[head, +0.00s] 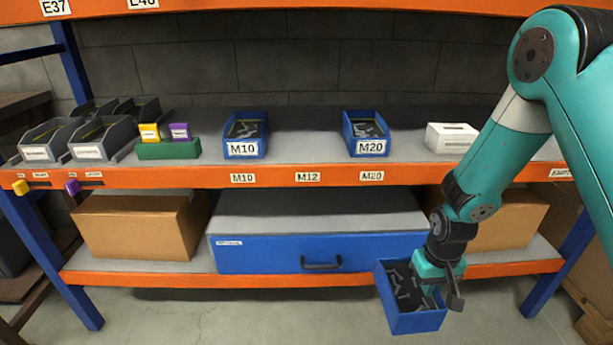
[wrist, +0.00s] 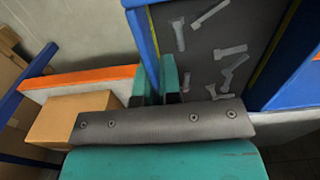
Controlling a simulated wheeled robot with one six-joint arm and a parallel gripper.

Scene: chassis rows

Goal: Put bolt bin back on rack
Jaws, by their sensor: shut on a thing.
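My gripper (head: 436,274) is shut on the wall of a blue bolt bin (head: 416,321) with several grey bolts inside. The bin is held in the air in front of the rack, below the middle shelf and right of the blue drawer's handle. In the wrist view, the gripper fingers (wrist: 158,86) clasp the wall of the bin (wrist: 141,45), and bolts show on its dark floor. The middle shelf (head: 306,150) holds a blue M10 bin (head: 242,149) and a blue M20 bin (head: 370,147). Between them is bare shelf above the M12 label (head: 307,177).
Grey bins (head: 90,151) and a green holder (head: 168,150) stand left on the shelf. A white box (head: 451,138) stands right of the M20 bin. Below are a blue drawer (head: 270,257) and cardboard boxes (head: 135,231). The orange shelf edge (head: 430,175) runs across the front.

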